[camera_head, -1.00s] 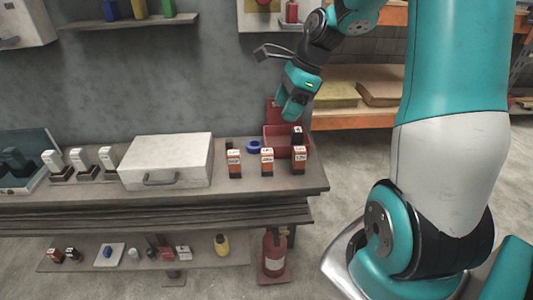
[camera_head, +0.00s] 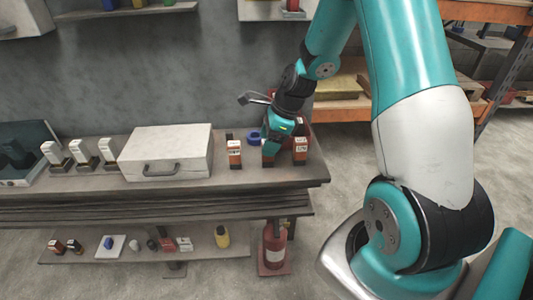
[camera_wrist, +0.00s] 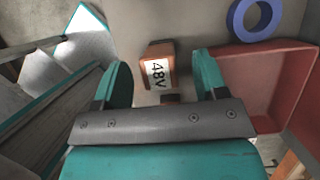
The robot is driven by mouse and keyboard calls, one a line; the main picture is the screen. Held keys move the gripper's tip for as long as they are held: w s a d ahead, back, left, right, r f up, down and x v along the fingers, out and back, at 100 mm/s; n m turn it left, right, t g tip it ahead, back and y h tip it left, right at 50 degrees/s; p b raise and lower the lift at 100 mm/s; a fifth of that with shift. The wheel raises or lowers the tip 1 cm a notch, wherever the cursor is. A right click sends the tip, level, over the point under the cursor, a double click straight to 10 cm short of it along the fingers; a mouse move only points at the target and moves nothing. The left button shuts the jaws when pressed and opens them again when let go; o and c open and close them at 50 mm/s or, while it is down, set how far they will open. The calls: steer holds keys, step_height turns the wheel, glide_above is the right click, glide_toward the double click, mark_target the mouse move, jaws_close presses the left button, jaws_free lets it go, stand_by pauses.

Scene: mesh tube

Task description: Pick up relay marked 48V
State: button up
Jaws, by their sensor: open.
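The relay marked 48V (camera_wrist: 155,72) is an orange-brown block with a white label. In the wrist view it stands between the two teal fingers of my gripper (camera_wrist: 162,76), with a gap on both sides. My gripper (camera_head: 269,153) is open and has come down over the middle relay on the bench in the head view, hiding most of it.
One similar relay (camera_head: 234,153) stands left of my gripper and another (camera_head: 300,151) stands right. A blue ring (camera_wrist: 236,22) and a red bin (camera_wrist: 265,75) lie close by. A white case (camera_head: 190,143) takes up the bench's middle.

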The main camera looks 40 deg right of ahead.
steer(key=shift+x, duration=1.45)
steer(key=c, duration=1)
